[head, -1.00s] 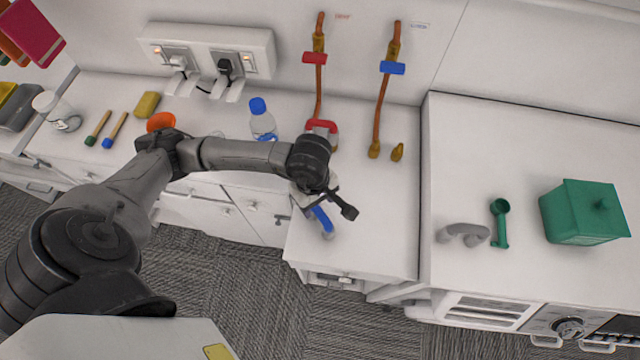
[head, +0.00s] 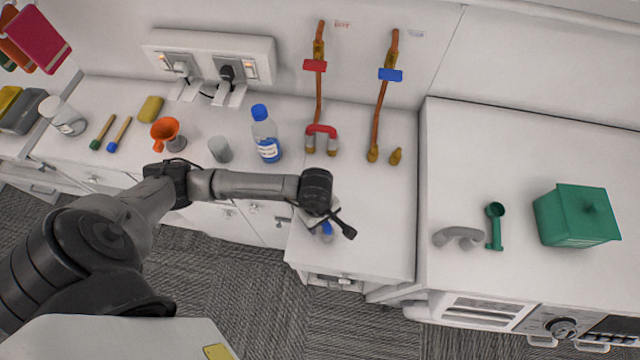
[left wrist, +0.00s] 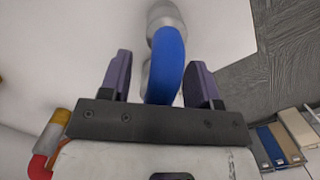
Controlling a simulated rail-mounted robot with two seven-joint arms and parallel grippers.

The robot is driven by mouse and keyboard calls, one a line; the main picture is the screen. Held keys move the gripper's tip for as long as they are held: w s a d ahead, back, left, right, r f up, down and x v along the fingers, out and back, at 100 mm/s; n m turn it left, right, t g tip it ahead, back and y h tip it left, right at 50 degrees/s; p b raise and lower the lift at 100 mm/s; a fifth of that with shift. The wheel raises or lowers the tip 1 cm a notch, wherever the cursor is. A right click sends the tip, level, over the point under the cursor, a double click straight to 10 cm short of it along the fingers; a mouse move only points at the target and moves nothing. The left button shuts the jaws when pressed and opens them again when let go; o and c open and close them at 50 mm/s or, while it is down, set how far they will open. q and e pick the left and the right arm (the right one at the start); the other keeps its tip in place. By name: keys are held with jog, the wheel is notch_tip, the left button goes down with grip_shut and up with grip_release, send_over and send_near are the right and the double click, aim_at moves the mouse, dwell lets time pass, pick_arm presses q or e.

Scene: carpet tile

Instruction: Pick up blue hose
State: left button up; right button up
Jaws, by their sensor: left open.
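The blue hose (head: 327,232) lies near the front edge of the white counter, mostly hidden under my left gripper in the head view. In the left wrist view the blue hose (left wrist: 168,62) is a curved blue tube with grey ends, and it shows between the two fingers. My left gripper (left wrist: 162,80) is open, with one finger on each side of the hose and a visible gap to the left finger. My right gripper is in neither view.
A red hose (head: 322,130) is fitted below the red-handled pipe. A blue-handled pipe (head: 383,100) stands to its right. A blue-capped bottle (head: 265,138), a grey cup (head: 220,149) and an orange funnel (head: 166,130) stand behind my arm. A green box (head: 577,215) sits at the right.

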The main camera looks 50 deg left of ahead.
pick_arm(q)
jog(key=c, duration=1)
jog(key=shift+c, duration=0.2)
